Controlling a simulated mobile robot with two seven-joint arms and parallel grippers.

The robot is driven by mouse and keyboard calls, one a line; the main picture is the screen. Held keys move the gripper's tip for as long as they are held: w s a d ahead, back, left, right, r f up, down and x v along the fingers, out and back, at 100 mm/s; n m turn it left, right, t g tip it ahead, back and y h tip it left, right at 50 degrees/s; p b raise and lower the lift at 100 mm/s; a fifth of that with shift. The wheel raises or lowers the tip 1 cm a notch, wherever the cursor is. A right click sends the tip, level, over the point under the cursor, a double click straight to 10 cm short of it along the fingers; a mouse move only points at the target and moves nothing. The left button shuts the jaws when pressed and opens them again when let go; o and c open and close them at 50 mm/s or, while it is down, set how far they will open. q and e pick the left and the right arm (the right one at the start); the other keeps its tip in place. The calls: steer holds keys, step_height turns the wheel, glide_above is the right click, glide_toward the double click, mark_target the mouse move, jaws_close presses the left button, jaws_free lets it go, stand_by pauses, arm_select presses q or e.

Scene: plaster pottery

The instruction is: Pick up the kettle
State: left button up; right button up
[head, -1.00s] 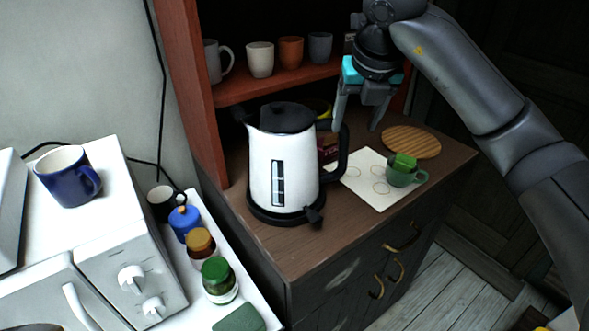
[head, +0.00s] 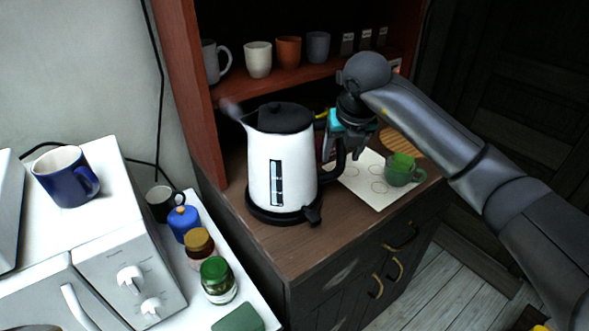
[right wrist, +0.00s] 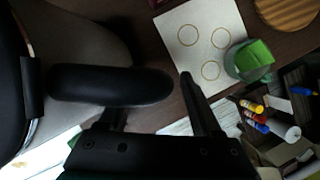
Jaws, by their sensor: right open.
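The white kettle (head: 295,170) with black lid, base and handle stands upright on the brown cabinet top. Its black handle (head: 337,170) is on its right side and shows large in the right wrist view (right wrist: 110,85). My right gripper (head: 342,150) is open right at the handle. In the right wrist view one finger of the gripper (right wrist: 150,95) shows to the right of the handle, while the other is partly hidden by the handle. I cannot tell whether the fingers touch it. My left gripper is not in view.
A green cup (head: 402,172) stands on a paper sheet with rings (head: 362,185), right of the kettle. A round wooden board (head: 408,143) lies behind it. Several cups stand on the red shelf (head: 270,82) above. Jars (head: 217,280) stand at the left, lower.

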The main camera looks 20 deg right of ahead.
jaws_close()
stand_by(0.4)
steer(key=shift+r, duration=0.1)
stand_by(0.8)
